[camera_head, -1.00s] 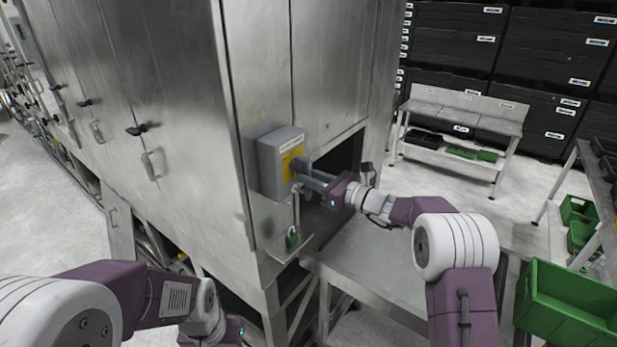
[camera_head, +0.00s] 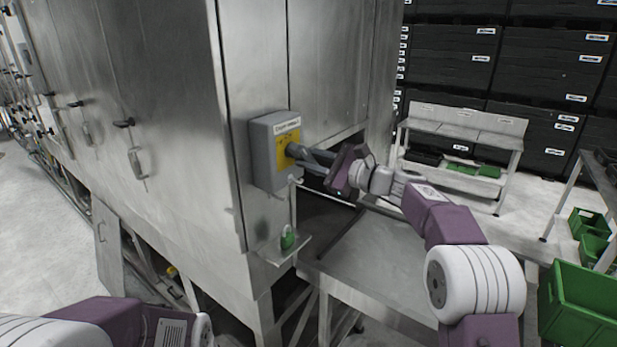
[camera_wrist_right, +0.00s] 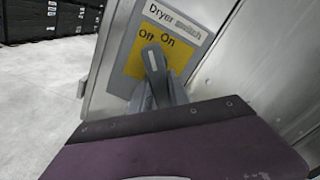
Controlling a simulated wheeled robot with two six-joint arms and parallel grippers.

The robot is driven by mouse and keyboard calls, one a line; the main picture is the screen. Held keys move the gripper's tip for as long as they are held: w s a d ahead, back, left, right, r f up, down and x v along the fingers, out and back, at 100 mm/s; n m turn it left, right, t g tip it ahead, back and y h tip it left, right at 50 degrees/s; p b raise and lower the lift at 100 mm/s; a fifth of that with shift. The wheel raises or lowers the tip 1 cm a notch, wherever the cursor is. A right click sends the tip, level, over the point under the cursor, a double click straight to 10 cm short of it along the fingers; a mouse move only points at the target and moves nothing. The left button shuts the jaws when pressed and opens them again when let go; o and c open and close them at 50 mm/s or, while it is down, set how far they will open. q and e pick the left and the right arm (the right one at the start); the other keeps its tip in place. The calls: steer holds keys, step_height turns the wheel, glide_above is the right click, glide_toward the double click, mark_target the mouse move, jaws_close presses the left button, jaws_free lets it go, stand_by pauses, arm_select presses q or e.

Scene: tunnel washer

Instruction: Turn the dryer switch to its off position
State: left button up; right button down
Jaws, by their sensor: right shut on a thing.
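The dryer switch is a grey box (camera_head: 264,152) with a yellow plate, on the corner of the steel cabinet. In the right wrist view its label (camera_wrist_right: 178,17) reads "Dryer switch", above "Off" on the left and "On" on the right. The dark switch knob (camera_wrist_right: 153,66) points up, its tip between the two words, slightly nearer "Off". My right gripper (camera_head: 302,154) is shut on the knob from the right; it also shows in the right wrist view (camera_wrist_right: 165,92). Its fingers partly hide the knob. My left arm is at the lower left, its gripper out of frame.
The tall steel cabinet (camera_head: 175,130) fills the left. A metal table (camera_head: 365,270) stands under my right arm. Green crates (camera_head: 585,300) stand at the right, a bench (camera_head: 465,130) behind.

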steer(key=n+b, duration=0.2)
steer(key=n, duration=0.1)
steer(key=n+b, duration=0.1)
steer(key=shift+w+d+r+n, duration=0.15)
steer(key=shift+w+r+n, duration=0.05)
steer(key=shift+r+n, duration=0.1)
steer(key=n, duration=0.1)
steer(key=n+b, duration=0.1)
steer(key=shift+w+r+n, duration=0.1)
steer(key=shift+r+n, duration=0.15)
steer(key=shift+n, duration=0.05)
steer(key=shift+r+n+b, duration=0.3)
steer(key=shift+n+b, duration=0.35)
steer(key=shift+n, duration=0.65)
steer(key=c, duration=1.2)
jaws_free()
steer(key=shift+c, duration=0.2)
